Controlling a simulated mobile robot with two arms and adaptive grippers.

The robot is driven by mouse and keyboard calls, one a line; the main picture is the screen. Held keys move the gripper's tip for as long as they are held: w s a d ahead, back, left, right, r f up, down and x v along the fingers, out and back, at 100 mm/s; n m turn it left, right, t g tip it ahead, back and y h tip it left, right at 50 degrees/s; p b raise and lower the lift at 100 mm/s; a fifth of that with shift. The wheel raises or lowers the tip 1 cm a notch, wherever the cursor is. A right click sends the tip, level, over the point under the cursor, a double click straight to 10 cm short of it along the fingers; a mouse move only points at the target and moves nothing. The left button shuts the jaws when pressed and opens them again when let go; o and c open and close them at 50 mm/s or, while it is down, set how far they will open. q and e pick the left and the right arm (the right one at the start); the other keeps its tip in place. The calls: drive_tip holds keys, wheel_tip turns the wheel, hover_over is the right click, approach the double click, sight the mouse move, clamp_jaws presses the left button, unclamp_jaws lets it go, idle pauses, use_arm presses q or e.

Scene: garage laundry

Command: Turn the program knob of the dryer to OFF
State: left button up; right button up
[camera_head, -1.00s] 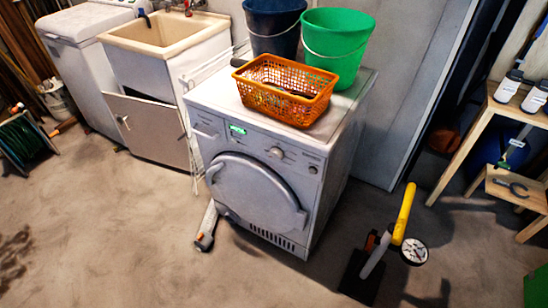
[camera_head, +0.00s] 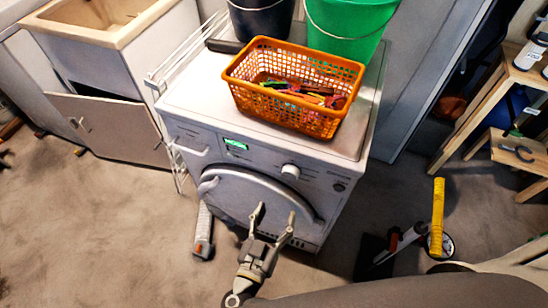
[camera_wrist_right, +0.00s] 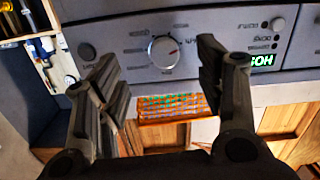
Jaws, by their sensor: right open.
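The white dryer (camera_head: 185,188) stands in the middle of the head view. Its program knob (camera_head: 290,172) is a small round white dial on the front panel, right of the green display (camera_head: 236,144). My right gripper (camera_head: 275,212) is open and empty in front of the dryer door, a little below the knob. In the right wrist view the panel appears upside down. My left gripper is not in view.
An orange basket (camera_head: 240,95) with colourful items, a green bucket (camera_head: 350,18) and a dark bucket (camera_head: 262,20) stand on the dryer. A yellow-handled tool (camera_head: 438,215) stands on the floor at right. A sink cabinet (camera_head: 120,125) is at left.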

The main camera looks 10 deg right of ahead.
sight(289, 176)
drive_tip(key=shift+m+t, duration=0.4)
drive_tip(key=shift+m, duration=0.2)
drive_tip(key=w+d+r+p, duration=0.1)
drive_tip(key=w, duration=0.1)
drive_tip(key=w+d+p, duration=0.1)
drive_tip(key=w+d, duration=0.1)
drive_tip(key=w, duration=0.1)
drive_tip(key=w+d+r+p, duration=0.1)
drive_tip(key=w+d, duration=0.1)
drive_tip(key=w, duration=0.1)
drive_tip(key=shift+w+r, duration=0.15)
drive_tip(key=shift+r, duration=0.2)
drive_tip(key=shift+w+d+f, duration=0.1)
drive_tip(key=shift+w+d, duration=0.15)
drive_tip(key=shift+w, duration=0.15)
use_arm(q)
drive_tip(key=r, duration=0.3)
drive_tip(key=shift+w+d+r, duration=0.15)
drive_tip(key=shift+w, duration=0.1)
use_arm(e)
drive_tip(key=c, duration=1)
